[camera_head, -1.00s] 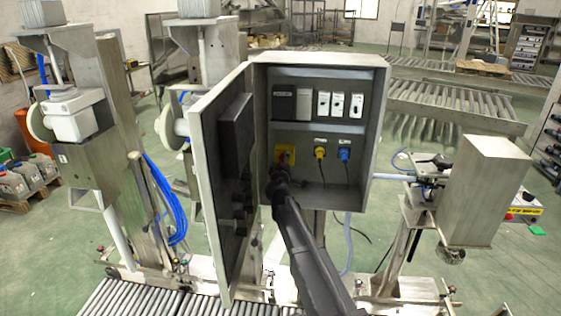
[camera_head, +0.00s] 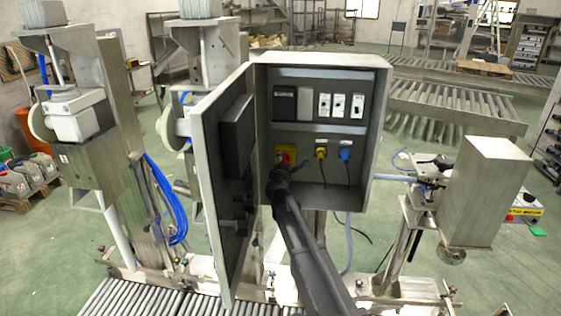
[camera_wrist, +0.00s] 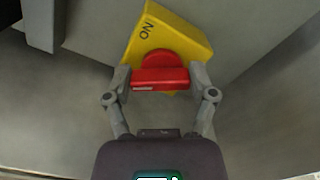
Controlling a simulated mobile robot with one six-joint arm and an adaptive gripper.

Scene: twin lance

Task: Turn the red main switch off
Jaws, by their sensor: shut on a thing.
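The red main switch (camera_head: 285,158) sits on a yellow plate at the lower left inside the open grey cabinet (camera_head: 322,62). In the wrist view its red handle (camera_wrist: 160,78) lies across the picture between the two fingertips. The yellow plate (camera_wrist: 180,33) behind it appears tilted, with the word "ON" at its upper left. My gripper (camera_wrist: 160,80) is shut on the red handle, one finger at each end. In the head view my gripper (camera_head: 280,176) partly covers the switch and the plate's lower part.
The cabinet door (camera_head: 225,180) stands open to the left, close to my arm. A yellow connector (camera_head: 321,153) and a blue connector (camera_head: 345,154) with hanging cables are right of the switch. Black and white modules (camera_head: 340,104) fill the shelf above.

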